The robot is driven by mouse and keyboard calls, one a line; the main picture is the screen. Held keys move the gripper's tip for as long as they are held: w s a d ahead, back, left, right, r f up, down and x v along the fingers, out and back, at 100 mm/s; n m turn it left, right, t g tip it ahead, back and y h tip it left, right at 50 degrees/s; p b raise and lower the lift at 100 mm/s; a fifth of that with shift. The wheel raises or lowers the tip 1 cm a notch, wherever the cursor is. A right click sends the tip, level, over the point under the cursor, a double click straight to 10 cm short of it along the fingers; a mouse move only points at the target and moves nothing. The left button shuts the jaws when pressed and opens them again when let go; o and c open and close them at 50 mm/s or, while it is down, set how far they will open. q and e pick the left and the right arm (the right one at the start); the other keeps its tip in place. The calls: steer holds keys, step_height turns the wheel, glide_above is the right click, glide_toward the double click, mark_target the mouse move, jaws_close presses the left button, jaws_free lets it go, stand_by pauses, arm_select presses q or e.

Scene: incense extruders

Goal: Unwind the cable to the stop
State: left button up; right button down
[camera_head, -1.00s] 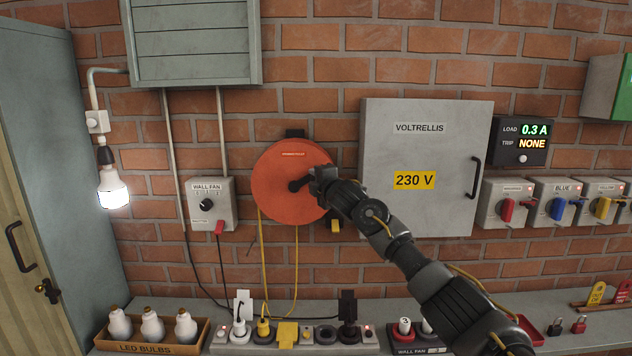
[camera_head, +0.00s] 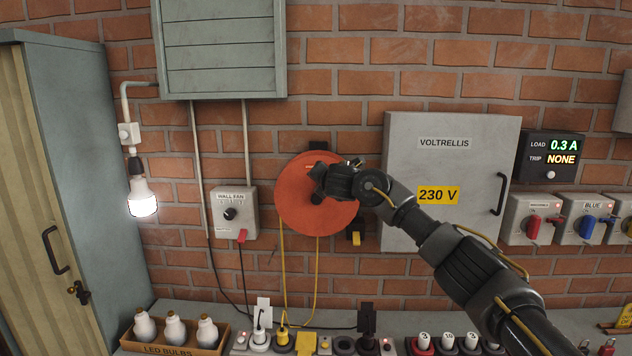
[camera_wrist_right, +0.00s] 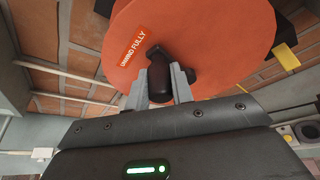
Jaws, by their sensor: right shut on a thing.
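The orange cable reel (camera_head: 290,205) hangs on the brick wall, left of the grey 230 V cabinet. Its yellow cable (camera_head: 284,275) runs down in two strands to the socket strip on the bench. My right gripper (camera_head: 318,190) is at the reel's face and covers part of it. In the right wrist view, the jaws of my right gripper (camera_wrist_right: 160,85) are shut on the black crank knob (camera_wrist_right: 160,75). A label on the reel (camera_wrist_right: 133,47) reads "UNWIND FULLY". My left gripper is in neither view.
The cabinet (camera_head: 450,150) stands out right of the reel, behind my right arm. A wall fan switch box (camera_head: 232,215) is to the left. Below are the power strip (camera_head: 325,350), a box of LED bulbs (camera_head: 172,350) and several plugs. A lit bulb (camera_head: 141,198) hangs at left.

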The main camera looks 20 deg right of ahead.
steer(key=shift+a+n, duration=0.2)
steer(key=shift+n, duration=0.1)
steer(key=c, duration=1.2)
jaws_free()
steer(key=shift+w+f, duration=0.1)
steer(key=shift+s+a+b, duration=0.1)
steer(key=shift+s+b, duration=0.25)
steer(key=shift+s, duration=0.15)
steer(key=b+v, duration=0.2)
steer(key=v, duration=0.7)
steer(key=shift+s+r+b, duration=0.35)
